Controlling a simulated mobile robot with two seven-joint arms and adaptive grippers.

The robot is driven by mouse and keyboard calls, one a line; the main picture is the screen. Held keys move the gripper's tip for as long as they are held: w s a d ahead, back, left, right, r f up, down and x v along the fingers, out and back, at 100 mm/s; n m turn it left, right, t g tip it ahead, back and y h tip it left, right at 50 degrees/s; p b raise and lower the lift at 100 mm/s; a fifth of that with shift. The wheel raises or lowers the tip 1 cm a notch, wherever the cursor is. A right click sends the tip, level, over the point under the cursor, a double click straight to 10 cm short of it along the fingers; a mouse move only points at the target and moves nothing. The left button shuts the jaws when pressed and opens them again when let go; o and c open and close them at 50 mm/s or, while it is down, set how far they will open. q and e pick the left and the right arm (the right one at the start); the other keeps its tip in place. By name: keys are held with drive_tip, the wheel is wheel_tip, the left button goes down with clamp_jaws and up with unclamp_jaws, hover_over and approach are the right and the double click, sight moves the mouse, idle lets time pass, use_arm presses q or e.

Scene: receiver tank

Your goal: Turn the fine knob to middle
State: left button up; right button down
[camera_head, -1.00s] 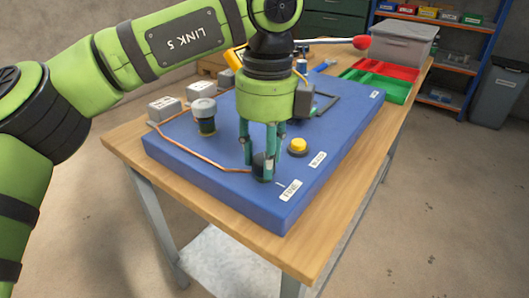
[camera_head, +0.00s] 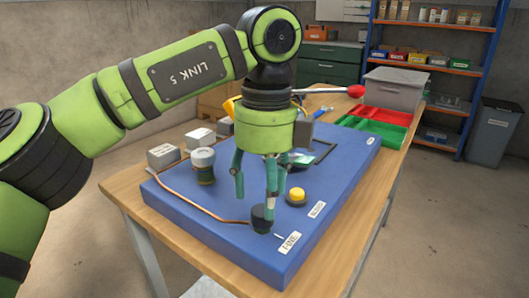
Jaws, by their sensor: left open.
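The fine knob (camera_head: 262,219) is a small black knob near the front corner of the blue panel (camera_head: 222,228). A white label (camera_head: 293,242), which seems to read FINE, lies in front of it, with a short white mark between them. My left gripper (camera_head: 256,195) points down over the panel with its green fingers spread, open and empty. The fingertips are around the level of the knob's top or above it, mostly to its left and behind it. One finger overlaps the knob's upper edge in the picture; I cannot tell if it touches. My right gripper is out of view.
A yellow button (camera_head: 295,196) sits right of the gripper, with another label (camera_head: 316,210) in front. A capped cylinder (camera_head: 203,167) and grey boxes (camera_head: 163,156) stand left. A red-tipped lever (camera_head: 355,91) and red and green trays (camera_head: 374,130) are behind.

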use_arm(q)
wheel_tip(320, 180, up, 9)
drive_tip(key=shift+d, duration=0.15)
drive_tip(key=shift+f, duration=0.1)
idle(0.3)
